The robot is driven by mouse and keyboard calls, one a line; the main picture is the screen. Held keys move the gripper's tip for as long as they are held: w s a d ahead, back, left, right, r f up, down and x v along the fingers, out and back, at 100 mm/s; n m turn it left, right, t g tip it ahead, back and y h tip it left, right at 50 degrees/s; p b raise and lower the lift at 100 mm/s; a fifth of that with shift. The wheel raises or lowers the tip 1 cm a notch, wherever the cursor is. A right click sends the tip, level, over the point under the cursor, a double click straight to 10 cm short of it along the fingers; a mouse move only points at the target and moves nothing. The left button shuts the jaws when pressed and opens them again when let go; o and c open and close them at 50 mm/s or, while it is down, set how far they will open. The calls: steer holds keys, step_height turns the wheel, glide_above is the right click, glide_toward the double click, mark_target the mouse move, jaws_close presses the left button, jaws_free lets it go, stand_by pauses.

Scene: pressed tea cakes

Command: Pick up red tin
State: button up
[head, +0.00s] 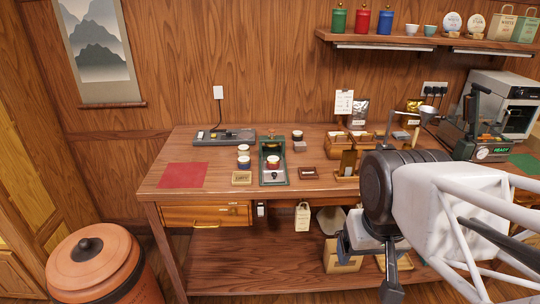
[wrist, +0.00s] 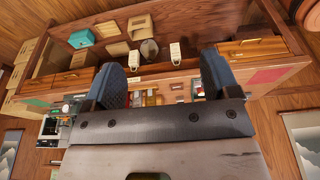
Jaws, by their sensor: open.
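A red tin (head: 362,22) with a gold knob stands upright on the wall shelf at the upper right of the head view. It stands between a green tin (head: 339,22) and a blue tin (head: 385,22). I cannot make out the red tin in the wrist view.
The table holds a red mat (head: 183,175), a flat grey device (head: 224,138), small tins, wooden boxes and a machine (head: 480,140) at right. A large lidded terracotta bin (head: 100,270) stands at lower left.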

steer(key=shift+o, duration=0.4)
steer(key=w+a+r+n, duration=0.1)
steer(key=w+r+n, duration=0.1)
steer(key=w, duration=0.7)
steer(key=w+a+r+n, duration=0.1)
steer(key=w+r+n, duration=0.1)
steer(key=w, duration=0.6)
steer(key=n+g, duration=0.3)
steer(key=n, duration=0.9)
glide_above(274, 159)
step_height(274, 159, down, 17)
steer(key=shift+s+d+r, duration=0.1)
steer(key=shift+d, duration=0.05)
steer(key=shift+w, duration=0.2)
steer(key=shift+f, duration=0.25)
